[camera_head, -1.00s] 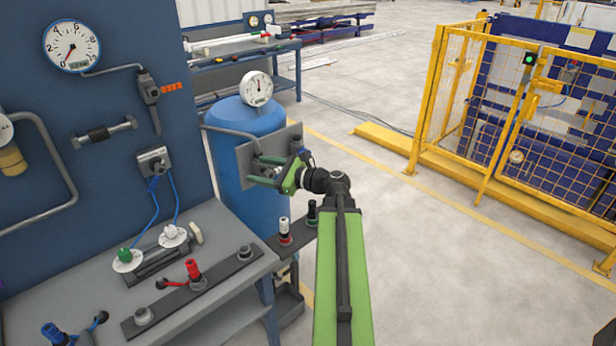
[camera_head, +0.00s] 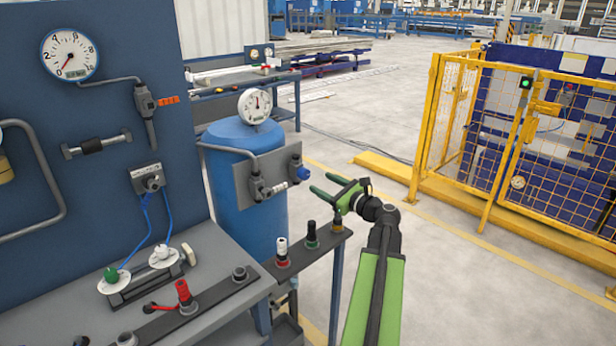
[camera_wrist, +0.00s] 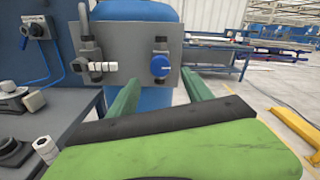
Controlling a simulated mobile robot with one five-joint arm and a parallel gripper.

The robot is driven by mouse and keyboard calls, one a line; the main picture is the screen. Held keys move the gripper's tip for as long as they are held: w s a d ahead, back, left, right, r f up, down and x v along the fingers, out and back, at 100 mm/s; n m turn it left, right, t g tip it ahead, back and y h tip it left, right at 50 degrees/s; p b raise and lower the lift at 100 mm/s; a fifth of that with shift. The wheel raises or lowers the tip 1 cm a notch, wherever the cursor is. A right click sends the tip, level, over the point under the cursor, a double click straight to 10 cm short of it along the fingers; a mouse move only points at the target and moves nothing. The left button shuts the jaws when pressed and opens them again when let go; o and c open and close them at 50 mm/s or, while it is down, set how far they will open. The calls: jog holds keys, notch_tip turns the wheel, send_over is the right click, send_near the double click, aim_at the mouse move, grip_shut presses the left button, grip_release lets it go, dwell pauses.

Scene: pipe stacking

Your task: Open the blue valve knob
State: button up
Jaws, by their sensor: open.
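The blue valve knob (camera_head: 303,173) sits on the right part of a grey plate (camera_head: 268,178) in front of the blue tank (camera_head: 240,140). In the wrist view the blue knob (camera_wrist: 160,66) is ahead, right of centre on the plate, and looks framed between the finger tips. My gripper (camera_head: 320,182) is open, its green fingers pointing left toward the knob. In the wrist view the gripper (camera_wrist: 160,88) is empty, with a finger to each side below the knob. The fingers look apart from the knob.
A pipe fitting with a white ribbed part (camera_wrist: 104,67) is left of the knob. A workbench (camera_head: 215,245) stands at left, a yellow fence (camera_head: 490,150) at right.

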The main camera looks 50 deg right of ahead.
aim_at(306, 175)
jog(key=w, duration=0.8)
jog(key=shift+w+d, duration=0.15)
jog(key=shift+d, duration=0.15)
jog(key=shift+c, duration=0.2)
grip_shut()
